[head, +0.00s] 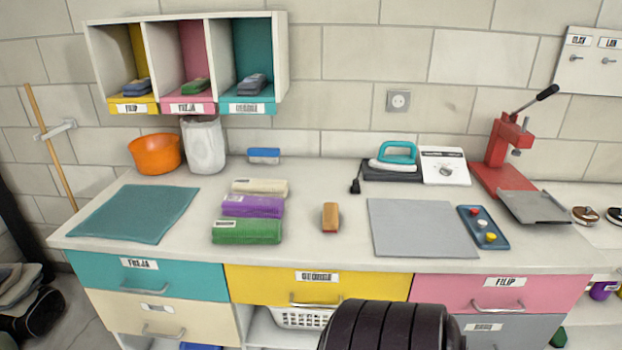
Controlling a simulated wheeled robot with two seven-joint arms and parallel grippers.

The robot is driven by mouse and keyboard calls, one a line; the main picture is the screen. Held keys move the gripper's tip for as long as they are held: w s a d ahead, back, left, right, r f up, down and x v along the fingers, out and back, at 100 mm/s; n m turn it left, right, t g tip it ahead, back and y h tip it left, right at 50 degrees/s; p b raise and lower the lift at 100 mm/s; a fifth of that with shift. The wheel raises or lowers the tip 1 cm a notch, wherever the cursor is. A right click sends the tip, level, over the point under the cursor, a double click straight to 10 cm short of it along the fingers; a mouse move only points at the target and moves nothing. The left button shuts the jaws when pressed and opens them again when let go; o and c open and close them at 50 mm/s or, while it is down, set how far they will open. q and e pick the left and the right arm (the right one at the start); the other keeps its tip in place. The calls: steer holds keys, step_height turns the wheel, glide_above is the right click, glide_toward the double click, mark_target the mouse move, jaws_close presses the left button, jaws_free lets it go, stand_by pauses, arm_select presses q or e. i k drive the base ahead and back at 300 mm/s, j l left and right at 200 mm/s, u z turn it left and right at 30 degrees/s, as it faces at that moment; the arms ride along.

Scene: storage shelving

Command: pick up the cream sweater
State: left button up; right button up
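The cream sweater (260,187) is a folded bundle on the white countertop. It lies at the back of a row of three folded bundles. A purple bundle (252,206) is directly in front of it, and a green bundle (247,231) is nearest the counter's front edge. The cream bundle's top and right end show, while its front is partly hidden by the purple one. Neither gripper shows in the head view. Nothing is touching the cream sweater from above.
A teal mat (135,213) lies left of the bundles, and a wooden brush-like block (331,217) stands to their right. An orange bowl (155,154) and pale container (204,145) stand behind. A wall cubby (280,60) hangs above. A dark ribbed shape (385,326) fills the bottom centre.

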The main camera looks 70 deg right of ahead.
mark_target(259, 185)
steer(key=z, duration=1.8)
